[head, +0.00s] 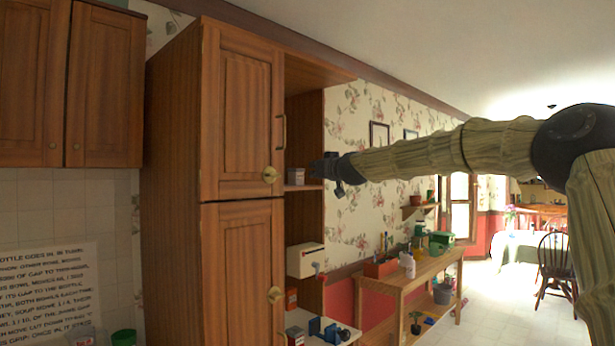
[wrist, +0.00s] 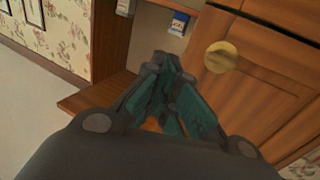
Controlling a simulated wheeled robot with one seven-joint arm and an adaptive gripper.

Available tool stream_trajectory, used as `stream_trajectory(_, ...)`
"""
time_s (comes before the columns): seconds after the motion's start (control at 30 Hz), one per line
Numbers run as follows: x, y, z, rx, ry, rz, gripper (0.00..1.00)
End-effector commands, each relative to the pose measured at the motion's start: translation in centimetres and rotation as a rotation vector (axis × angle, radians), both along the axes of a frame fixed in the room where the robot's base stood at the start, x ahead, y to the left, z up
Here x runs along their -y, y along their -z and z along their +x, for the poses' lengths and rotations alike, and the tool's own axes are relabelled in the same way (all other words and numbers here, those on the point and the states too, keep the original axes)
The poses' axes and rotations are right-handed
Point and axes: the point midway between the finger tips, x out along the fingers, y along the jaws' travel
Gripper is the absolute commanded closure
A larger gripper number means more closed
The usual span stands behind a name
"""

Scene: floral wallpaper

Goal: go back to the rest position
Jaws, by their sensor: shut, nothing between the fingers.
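My gripper (head: 328,168) is at the end of my outstretched arm, in front of the open shelf column beside the tall wooden cabinet (head: 240,120). In the wrist view my gripper (wrist: 170,62) has its dark fingers together at the tips, with nothing between them. A cabinet door (wrist: 270,60) with a round brass knob (wrist: 220,57) is close to the right of the fingers. In the head view the upper and lower cabinet doors look shut.
A small box (head: 296,175) stands on a shelf close to my gripper. Below are a white box (head: 305,260) and a blue tool (head: 327,328). A wooden bench (head: 420,272) with pots and bottles stands beyond. Open floor (head: 500,290) lies at the right.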

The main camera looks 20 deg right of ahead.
Motion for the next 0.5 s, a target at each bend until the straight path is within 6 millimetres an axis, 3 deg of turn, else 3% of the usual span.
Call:
stream_trajectory(0.23, 0.5, 0.1, -1.3, 0.0, 0.0, -0.001, 1.0)
stream_trajectory(0.43, 0.5, 0.2, -1.5, -0.002, 0.0, -0.001, 1.0)
stream_trajectory(0.5, 0.2, 1.0, -1.2, -0.011, -0.002, -0.002, 1.0)
